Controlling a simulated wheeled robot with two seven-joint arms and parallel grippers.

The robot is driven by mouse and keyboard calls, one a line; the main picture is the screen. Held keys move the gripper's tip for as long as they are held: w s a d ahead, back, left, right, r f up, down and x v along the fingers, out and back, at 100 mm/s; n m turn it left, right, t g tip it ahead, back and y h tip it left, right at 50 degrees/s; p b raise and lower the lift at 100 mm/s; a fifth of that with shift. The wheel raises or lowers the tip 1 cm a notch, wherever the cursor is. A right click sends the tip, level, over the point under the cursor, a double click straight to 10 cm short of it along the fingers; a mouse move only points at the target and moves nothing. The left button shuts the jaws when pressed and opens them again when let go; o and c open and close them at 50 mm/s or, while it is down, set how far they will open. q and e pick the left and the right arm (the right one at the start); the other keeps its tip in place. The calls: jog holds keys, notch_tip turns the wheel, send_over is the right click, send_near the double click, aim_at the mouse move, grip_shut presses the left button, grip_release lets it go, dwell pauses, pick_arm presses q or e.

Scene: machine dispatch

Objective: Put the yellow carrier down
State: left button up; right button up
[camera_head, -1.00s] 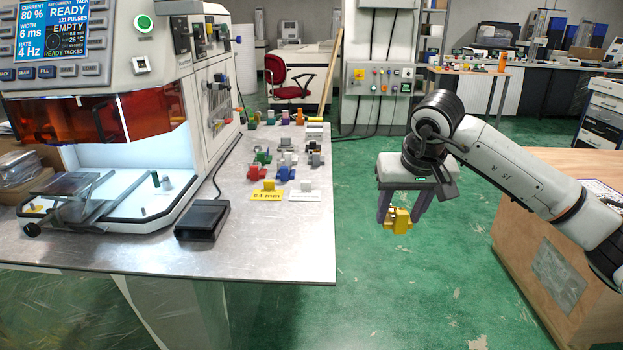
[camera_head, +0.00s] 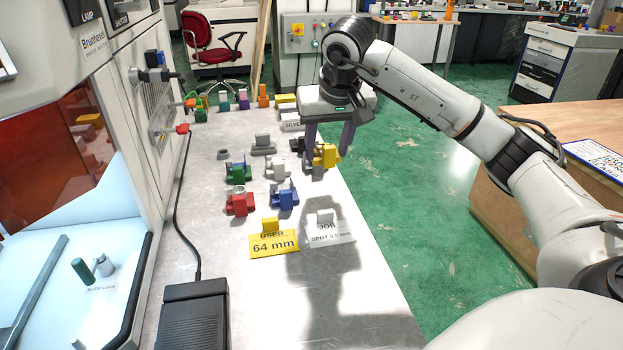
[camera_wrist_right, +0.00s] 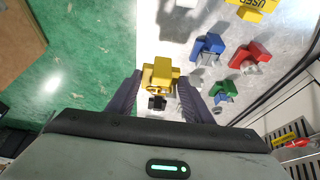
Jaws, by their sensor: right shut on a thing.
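The yellow carrier (camera_head: 326,156) is between the fingers of my right gripper (camera_head: 328,158), near the right edge of the metal table. The gripper is shut on it. In the right wrist view the yellow carrier (camera_wrist_right: 160,74) sits between the two fingers, overlapping the table's edge with green floor on the left. A small dark thing (camera_wrist_right: 157,102) shows just below it. I cannot tell whether the carrier touches the table. My left gripper is not in view.
Green (camera_head: 237,172), red (camera_head: 240,202) and blue (camera_head: 285,197) carriers stand just left of the gripper. A yellow "64 mm" sign (camera_head: 273,243) and a white "JOB" sign (camera_head: 331,235) stand nearer. A black pedal box (camera_head: 193,318) and the machine (camera_head: 90,150) are at left.

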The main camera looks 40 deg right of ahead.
aim_at(329, 165)
jog(key=f, duration=0.4)
jog(key=shift+s+f, duration=0.2)
jog(key=shift+s, duration=0.1)
jog(key=shift+w+f+b, duration=0.1)
jog(key=shift+f+b, duration=0.45)
jog(key=shift+f, duration=1.4)
jog(key=shift+f, duration=0.1)
jog(key=o, duration=1.1)
jog(key=p+v, duration=0.1)
jog(key=v, duration=1.1)
jog(key=shift+p, duration=0.35)
